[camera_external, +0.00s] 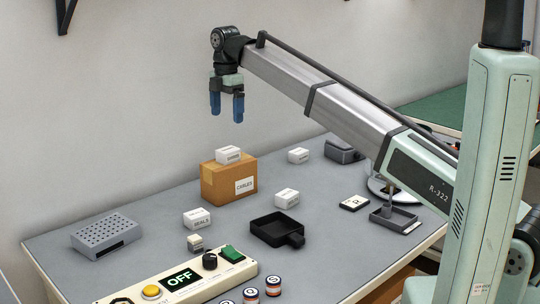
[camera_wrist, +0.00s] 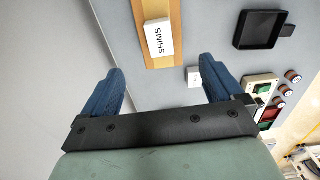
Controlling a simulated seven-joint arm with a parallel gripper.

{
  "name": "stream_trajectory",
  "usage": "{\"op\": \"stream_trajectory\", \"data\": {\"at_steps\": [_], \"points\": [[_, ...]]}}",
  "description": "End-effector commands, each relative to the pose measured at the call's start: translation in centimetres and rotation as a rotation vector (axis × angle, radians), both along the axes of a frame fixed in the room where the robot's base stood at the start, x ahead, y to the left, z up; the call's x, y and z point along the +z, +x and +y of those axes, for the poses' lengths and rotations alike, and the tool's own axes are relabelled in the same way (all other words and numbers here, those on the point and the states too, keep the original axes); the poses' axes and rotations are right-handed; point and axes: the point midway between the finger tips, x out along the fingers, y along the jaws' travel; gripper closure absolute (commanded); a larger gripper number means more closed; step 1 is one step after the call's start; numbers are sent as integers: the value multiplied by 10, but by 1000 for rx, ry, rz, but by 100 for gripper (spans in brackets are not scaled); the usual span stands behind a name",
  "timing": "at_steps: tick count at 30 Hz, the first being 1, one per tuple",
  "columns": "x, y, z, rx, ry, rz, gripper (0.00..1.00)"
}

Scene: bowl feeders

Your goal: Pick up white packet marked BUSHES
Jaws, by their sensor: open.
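My gripper (camera_external: 227,115) is open and empty, high above the cardboard box; its blue fingers also show in the wrist view (camera_wrist: 160,66). Several white packets are in view. One packet (camera_external: 229,155) lies on top of the box and reads SHIMS in the wrist view (camera_wrist: 159,38). One on the table at front left reads SEALS (camera_external: 197,219). Two more white packets, one at the back (camera_external: 298,155) and one right of the box (camera_external: 287,198), carry print too small to read. I cannot tell which of these is marked BUSHES.
The cardboard box (camera_external: 228,181) is marked CABLES. A black tray (camera_external: 277,229) lies in front of it. A grey perforated block (camera_external: 106,236) is at left, and a control panel reading OFF (camera_external: 180,282) at the front. A grey stand (camera_external: 395,217) is at right.

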Motion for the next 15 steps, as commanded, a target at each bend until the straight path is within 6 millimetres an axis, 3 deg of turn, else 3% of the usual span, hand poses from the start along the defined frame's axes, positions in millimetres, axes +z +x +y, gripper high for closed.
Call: {"op": "stream_trajectory", "data": {"at_steps": [8, 11, 15], "points": [[0, 8, -8, -13, 0, 0, 6], [-3, 29, -29, -46, -2, 2, 6], [-18, 74, -77, -121, -14, 16, 6]]}}
